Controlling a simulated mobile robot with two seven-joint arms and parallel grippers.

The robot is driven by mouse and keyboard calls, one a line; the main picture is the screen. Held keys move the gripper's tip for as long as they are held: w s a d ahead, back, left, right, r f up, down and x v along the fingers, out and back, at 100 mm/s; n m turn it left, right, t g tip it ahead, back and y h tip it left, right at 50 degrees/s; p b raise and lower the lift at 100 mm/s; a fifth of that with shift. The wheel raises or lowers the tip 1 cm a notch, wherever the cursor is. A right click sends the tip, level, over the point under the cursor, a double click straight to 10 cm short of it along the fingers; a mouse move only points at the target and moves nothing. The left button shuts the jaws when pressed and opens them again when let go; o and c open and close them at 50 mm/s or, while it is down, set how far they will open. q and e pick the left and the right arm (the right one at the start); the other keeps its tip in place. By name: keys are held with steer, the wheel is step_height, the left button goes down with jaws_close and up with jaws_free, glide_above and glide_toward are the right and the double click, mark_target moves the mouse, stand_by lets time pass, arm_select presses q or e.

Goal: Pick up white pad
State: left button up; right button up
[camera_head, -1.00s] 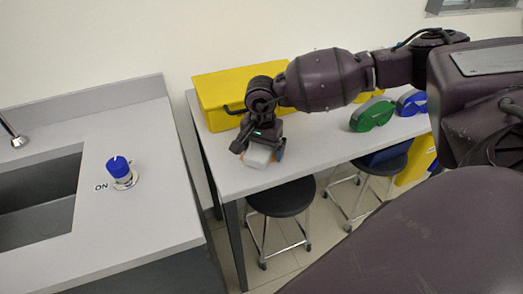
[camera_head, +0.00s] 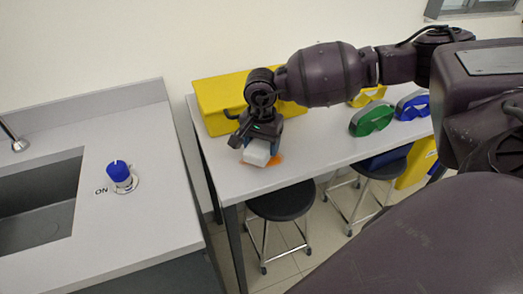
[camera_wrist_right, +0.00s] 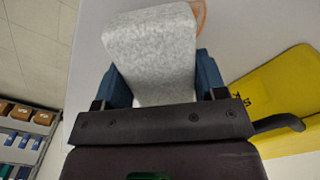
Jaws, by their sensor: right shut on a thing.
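The white pad (camera_head: 258,153) is a pale block in my right gripper (camera_head: 257,148) over the left part of the grey table (camera_head: 225,177). In the right wrist view the pad (camera_wrist_right: 152,50) has a mottled surface and sits between the two blue fingers of the gripper (camera_wrist_right: 165,75), which is shut on it. An orange mark (camera_head: 275,160) shows on the table beside the pad, and part of it shows in the wrist view (camera_wrist_right: 198,14). How far the pad is above the table is hard to tell. My left gripper is not in view.
A yellow case (camera_head: 218,98) stands behind the gripper, close to it. Green goggles (camera_head: 371,118), blue goggles (camera_head: 413,105) and yellow goggles (camera_head: 367,96) lie to the right. A sink counter (camera_head: 150,210) with a blue knob (camera_head: 118,171) is at left. Black stools (camera_head: 281,203) stand below.

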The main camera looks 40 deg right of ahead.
mark_target(261, 143)
step_height(261, 143, up, 17)
stand_by(0.4)
